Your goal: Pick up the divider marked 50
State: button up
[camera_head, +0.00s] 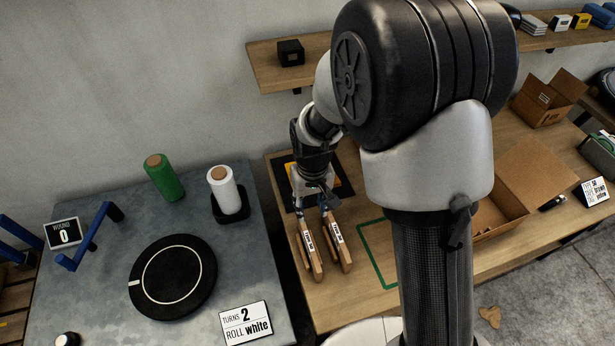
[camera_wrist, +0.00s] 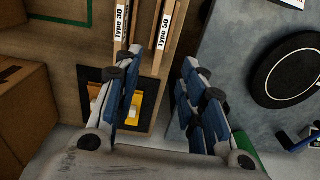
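The divider marked 50 (camera_wrist: 163,30) is a thin upright wooden piece with a white label, right of the divider marked 30 (camera_wrist: 122,20) in the wrist view. In the head view it is the left one of the pair (camera_head: 307,250), its label too small to read; the other divider (camera_head: 337,240) stands to its right. My gripper (camera_wrist: 164,60) is open, its fingers apart at the near end of the divider marked 50, seemingly one to each side. Whether they touch it I cannot tell. My gripper shows in the head view (camera_head: 313,206) too.
A black-framed tray (camera_head: 282,170) with something orange lies behind the dividers, partly hidden by my arm. A grey table (camera_head: 100,290) on the left holds a black turntable (camera_head: 173,277) and green (camera_head: 164,180) and white rolls (camera_head: 224,190). An open cardboard box (camera_head: 530,180) stands right.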

aim_at(309, 240)
jog(key=f+b, duration=0.1)
jog(key=f, duration=0.4)
jog(key=f+b, duration=0.1)
jog(key=f, duration=0.4)
jog(key=f+b, duration=0.1)
jog(key=f, duration=0.4)
jog(key=shift+a, duration=0.4)
jog(key=shift+s+d+f+b, duration=0.1)
jog(key=shift+f+b, duration=0.4)
jog(key=shift+f, duration=0.8)
jog(key=shift+s+d+f+b, duration=0.1)
jog(key=shift+f+b, duration=0.4)
jog(key=shift+f, duration=0.8)
jog(key=shift+c, duration=0.4)
grip_shut()
